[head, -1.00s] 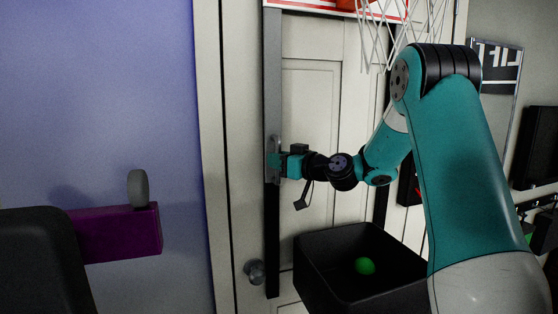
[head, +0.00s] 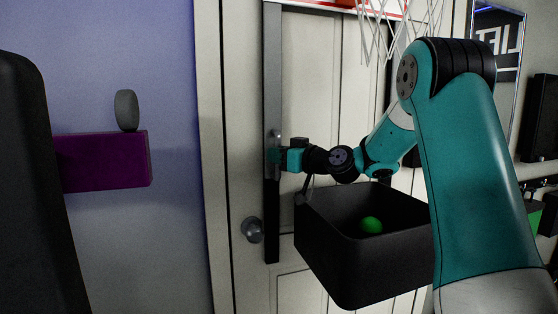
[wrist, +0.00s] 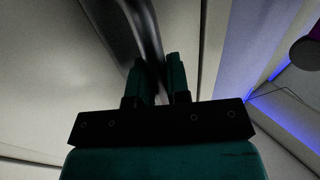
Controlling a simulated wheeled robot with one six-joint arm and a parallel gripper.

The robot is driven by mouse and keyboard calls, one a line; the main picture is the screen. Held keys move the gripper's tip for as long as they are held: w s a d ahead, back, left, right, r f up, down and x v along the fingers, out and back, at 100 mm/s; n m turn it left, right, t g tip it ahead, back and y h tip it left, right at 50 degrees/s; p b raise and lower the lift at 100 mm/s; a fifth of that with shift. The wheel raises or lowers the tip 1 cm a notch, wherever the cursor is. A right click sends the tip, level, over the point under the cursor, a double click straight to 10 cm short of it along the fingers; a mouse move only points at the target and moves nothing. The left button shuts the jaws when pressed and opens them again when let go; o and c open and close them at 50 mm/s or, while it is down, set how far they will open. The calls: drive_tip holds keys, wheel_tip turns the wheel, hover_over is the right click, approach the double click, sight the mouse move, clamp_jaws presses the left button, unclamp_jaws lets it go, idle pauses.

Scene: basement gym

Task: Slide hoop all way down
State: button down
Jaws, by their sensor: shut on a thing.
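The hoop's white and red backboard edge (head: 312,5) and net (head: 405,20) show at the top of the head view; the rest is cut off. A light grey slider strip (head: 273,70) runs down from it along the left side of the door, ending over a dark rail (head: 272,225). My gripper (head: 273,156) is shut on a metal handle (head: 277,134) near the strip's lower end. In the wrist view the handle bar (wrist: 148,35) passes between my fingers (wrist: 160,80). The dark rail continues below the handle.
A black bin (head: 345,272) with a green ball (head: 371,225) stands below my arm. A door knob (head: 252,230) is left of the rail. A purple shelf (head: 103,162) bearing a grey disc (head: 126,110) is on the left wall.

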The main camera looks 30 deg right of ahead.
sight(278, 173)
drive_tip(key=shift+f+b, duration=1.75)
drive_tip(key=shift+f, duration=0.35)
drive_tip(key=c, duration=1.1)
unclamp_jaws()
drive_tip(key=shift+r, duration=0.1)
wheel_tip(278, 173, up, 20)
drive_tip(key=p, duration=0.1)
drive_tip(key=shift+s+a, duration=0.1)
